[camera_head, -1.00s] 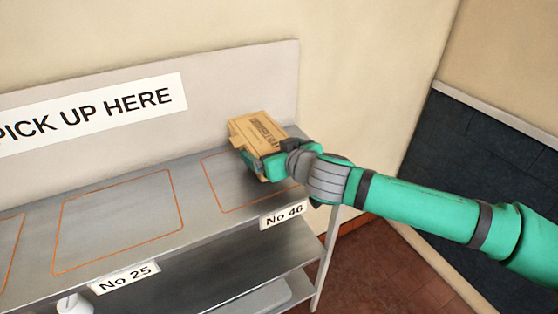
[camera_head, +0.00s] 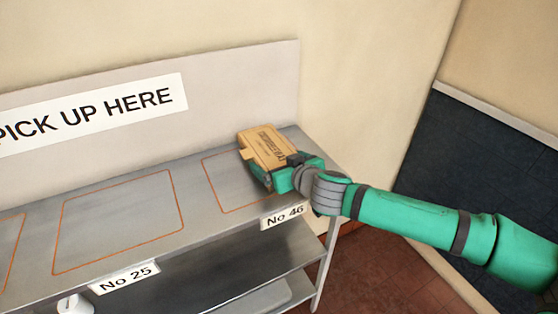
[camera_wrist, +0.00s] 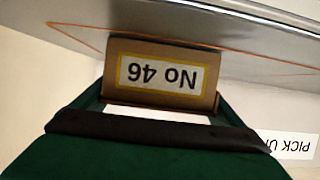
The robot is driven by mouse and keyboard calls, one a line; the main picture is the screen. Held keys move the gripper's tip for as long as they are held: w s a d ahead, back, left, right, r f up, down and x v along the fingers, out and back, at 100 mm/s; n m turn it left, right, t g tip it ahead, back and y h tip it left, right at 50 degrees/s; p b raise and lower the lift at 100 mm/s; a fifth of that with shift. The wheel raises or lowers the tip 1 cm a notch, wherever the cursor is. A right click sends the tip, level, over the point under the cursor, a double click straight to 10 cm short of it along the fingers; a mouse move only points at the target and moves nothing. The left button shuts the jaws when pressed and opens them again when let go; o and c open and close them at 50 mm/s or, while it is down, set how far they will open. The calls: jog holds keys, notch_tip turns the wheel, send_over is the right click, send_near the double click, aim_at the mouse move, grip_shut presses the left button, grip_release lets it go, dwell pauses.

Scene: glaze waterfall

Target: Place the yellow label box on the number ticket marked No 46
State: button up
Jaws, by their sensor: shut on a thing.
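A tan cardboard box (camera_head: 265,145) with dark print on its face is held by my gripper (camera_head: 276,172) over the right end of the metal counter. In the wrist view the box (camera_wrist: 113,68) shows a yellow-bordered label (camera_wrist: 161,76) reading No 46, upside down in that picture. My gripper (camera_wrist: 158,108) is shut on the box. The No 46 ticket (camera_head: 284,216) is on the counter's front edge, below an orange outlined area (camera_head: 222,205). The box overlaps the upper right part of this outline. I cannot tell whether the box touches the counter.
The metal counter (camera_head: 140,260) has another bare outlined area (camera_head: 118,222) above the No 25 ticket (camera_head: 124,277). A back panel with a PICK UP HERE sign (camera_head: 90,108) stands behind. Lower shelves (camera_head: 235,272) are under the counter.

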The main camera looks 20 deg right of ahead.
jog(key=o, duration=0.8)
jog(key=shift+d, duration=0.15)
jog(key=shift+c, duration=0.2)
jog(key=shift+s+d, duration=0.1)
jog(key=shift+r, duration=0.1)
jog(key=v, duration=1.2)
jog(key=shift+r, duration=0.1)
jog(key=shift+w, duration=0.2)
